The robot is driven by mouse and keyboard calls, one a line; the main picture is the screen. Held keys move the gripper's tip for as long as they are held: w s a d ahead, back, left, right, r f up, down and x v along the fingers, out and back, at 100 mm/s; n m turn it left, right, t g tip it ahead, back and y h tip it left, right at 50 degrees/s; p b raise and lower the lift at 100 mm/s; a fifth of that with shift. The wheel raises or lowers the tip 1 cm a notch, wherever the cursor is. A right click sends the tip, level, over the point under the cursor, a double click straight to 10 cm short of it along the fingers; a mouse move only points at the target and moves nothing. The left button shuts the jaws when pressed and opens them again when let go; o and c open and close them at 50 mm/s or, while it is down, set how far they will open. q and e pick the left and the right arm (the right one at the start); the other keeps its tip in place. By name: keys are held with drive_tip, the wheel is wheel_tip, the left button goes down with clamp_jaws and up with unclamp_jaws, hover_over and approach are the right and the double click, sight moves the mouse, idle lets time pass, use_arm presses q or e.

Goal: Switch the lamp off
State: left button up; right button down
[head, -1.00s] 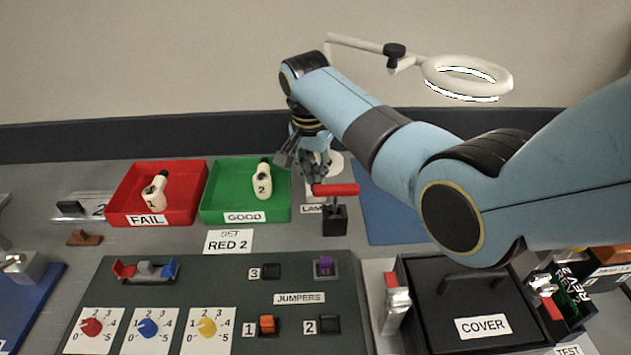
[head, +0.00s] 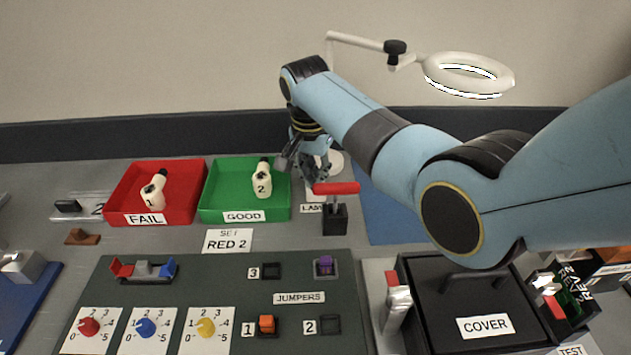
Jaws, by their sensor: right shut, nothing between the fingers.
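The lamp (head: 470,76) is a white ring on a jointed arm at the upper right, with a bright glowing strip along its lower rim. Its round white base (head: 334,162) stands behind my right gripper. A red-handled lever (head: 336,189) rises from a black block, beside a partly hidden label starting with "LAM" (head: 311,209). The red handle lies level at the top. My right gripper (head: 313,174) is shut and empty, pointing down just behind and left of the red handle. I cannot tell whether it touches the handle. My left gripper is not in view.
A green GOOD tray (head: 217,214) and a red FAIL tray (head: 119,211) stand left of the lever, each holding a white numbered item. A dark panel (head: 210,281) with dials and jumpers lies in front. A black COVER box (head: 455,300) stands at right.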

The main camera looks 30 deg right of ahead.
drive_tip(key=shift+f, duration=0.5)
wheel_tip(320, 180, up, 7)
drive_tip(key=p, duration=0.7)
drive_tip(key=shift+r, duration=0.1)
idle(0.6)
